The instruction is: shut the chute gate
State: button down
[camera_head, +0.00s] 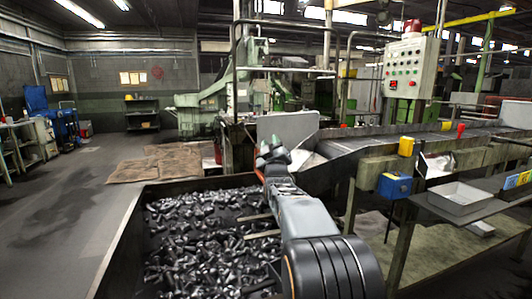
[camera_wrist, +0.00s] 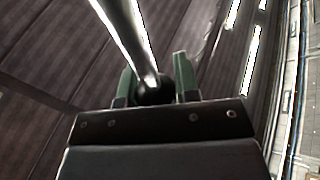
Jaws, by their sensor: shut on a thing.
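A pale grey plate (camera_head: 289,127) stands upright at the lower end of the chute (camera_head: 345,151), above the bolt bin; it looks like the chute gate. My gripper (camera_head: 272,152) is in front of and just below this plate, at the bin's far edge. In the wrist view, the green fingers of my gripper (camera_wrist: 156,82) are closed on a shiny metal rod (camera_wrist: 128,35), around its dark lower end. The rod looks like the gate's handle, but its join to the plate is hidden.
The bin (camera_head: 119,236) full of dark bolts (camera_head: 205,240) lies below my arm. A blue box (camera_head: 394,186) and a grey tray (camera_head: 462,197) are on the right. A control box (camera_head: 410,67) with a red lamp stands behind. Open floor lies left.

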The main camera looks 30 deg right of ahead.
jog(key=shift+a+f+n+b, duration=0.2)
jog(key=shift+n+b, duration=0.15)
jog(key=shift+n, duration=0.15)
jog(key=c, duration=0.9)
grip_release()
jog(key=shift+a, duration=0.1)
jog(key=b+v, duration=0.1)
jog(key=v, duration=1.2)
jog(key=shift+s+f, duration=0.3)
jog(key=shift+s, duration=0.05)
